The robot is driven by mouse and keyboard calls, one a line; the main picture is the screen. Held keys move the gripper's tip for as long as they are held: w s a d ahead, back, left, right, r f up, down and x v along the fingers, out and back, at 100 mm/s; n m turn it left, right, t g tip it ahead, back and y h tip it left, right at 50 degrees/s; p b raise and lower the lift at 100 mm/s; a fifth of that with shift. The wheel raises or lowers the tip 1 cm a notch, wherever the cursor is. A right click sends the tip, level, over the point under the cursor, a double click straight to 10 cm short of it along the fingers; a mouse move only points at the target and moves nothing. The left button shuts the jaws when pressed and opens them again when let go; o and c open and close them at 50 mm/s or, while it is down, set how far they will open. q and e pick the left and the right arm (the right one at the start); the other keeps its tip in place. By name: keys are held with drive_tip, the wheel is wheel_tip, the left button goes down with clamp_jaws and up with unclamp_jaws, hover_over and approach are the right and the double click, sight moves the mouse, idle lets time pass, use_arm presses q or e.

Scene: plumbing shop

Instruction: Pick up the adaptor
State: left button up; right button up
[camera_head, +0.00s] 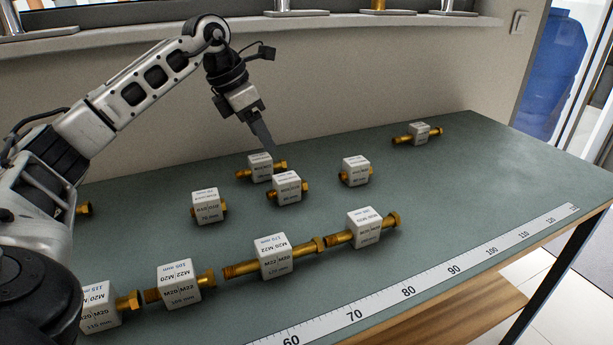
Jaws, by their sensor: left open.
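Several brass adaptors with white labelled cubes around their middles lie on the green table. My left gripper (267,140) points down just above an adaptor (260,168) in the back middle group; its jaws are open, and I cannot tell if they touch it. Near that adaptor lie another adaptor (287,187), one to the right (355,171) and one to the left (206,206). A single adaptor (418,134) lies at the back right. Longer adaptors form a front row, including one marked M22 M20 (275,256) and one at its right end (366,228). My right gripper is out of view.
A white ruler strip (408,291) runs along the front edge of the green table (480,175). A wall with a ledge (330,25) stands behind the table. The table's right part is mostly clear. My left arm covers the left side, partly hiding a brass piece (84,208).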

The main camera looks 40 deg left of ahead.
sight(282, 178)
use_arm(q)
drive_tip(key=x, duration=0.9)
drive_tip(key=shift+s+d+f, duration=0.1)
drive_tip(key=shift+s+f, duration=0.05)
drive_tip(key=shift+s, duration=0.2)
drive_tip(key=shift+x, duration=2.85)
drive_tip(key=c, duration=1.1)
